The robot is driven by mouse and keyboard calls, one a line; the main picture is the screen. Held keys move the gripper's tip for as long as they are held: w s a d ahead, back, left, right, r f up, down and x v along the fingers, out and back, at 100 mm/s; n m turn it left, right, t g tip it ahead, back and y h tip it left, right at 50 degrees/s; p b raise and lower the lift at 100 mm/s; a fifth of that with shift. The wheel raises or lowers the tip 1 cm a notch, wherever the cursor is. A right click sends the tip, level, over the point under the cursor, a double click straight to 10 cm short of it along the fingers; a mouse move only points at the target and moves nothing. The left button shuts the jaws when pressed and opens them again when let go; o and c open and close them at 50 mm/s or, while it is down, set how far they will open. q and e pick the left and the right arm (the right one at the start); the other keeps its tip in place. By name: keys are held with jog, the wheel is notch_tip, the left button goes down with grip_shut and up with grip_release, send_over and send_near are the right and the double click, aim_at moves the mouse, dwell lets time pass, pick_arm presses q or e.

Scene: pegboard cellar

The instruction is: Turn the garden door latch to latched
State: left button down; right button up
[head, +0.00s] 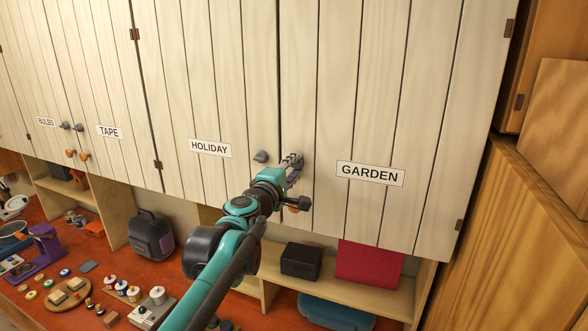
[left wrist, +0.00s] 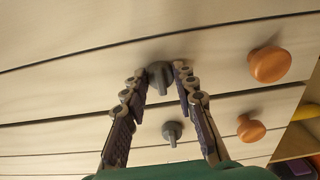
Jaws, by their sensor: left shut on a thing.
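The garden door (head: 425,120) is pale planked wood with a GARDEN label (head: 370,173) and looks closed. Its small grey latch (left wrist: 160,78) lies between my left gripper's fingertips in the left wrist view. My left gripper (head: 294,160) is at the garden door's left edge, its fingers shut on that latch. In the head view the gripper mostly hides the latch, so its exact angle is hard to read. My right gripper is not in view.
The neighbouring holiday door has a similar grey latch (head: 260,156), close to the left of my gripper. Orange round knobs (left wrist: 270,64) sit beside the latches. Below are a shelf with a black box (head: 301,260) and a cluttered red-brown bench. Wooden panels stand at right.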

pick_arm(q)
jog(key=shift+m, duration=0.3)
jog(key=c, duration=1.2)
grip_release()
jog(key=v, duration=1.2)
jog(key=shift+d, duration=0.1)
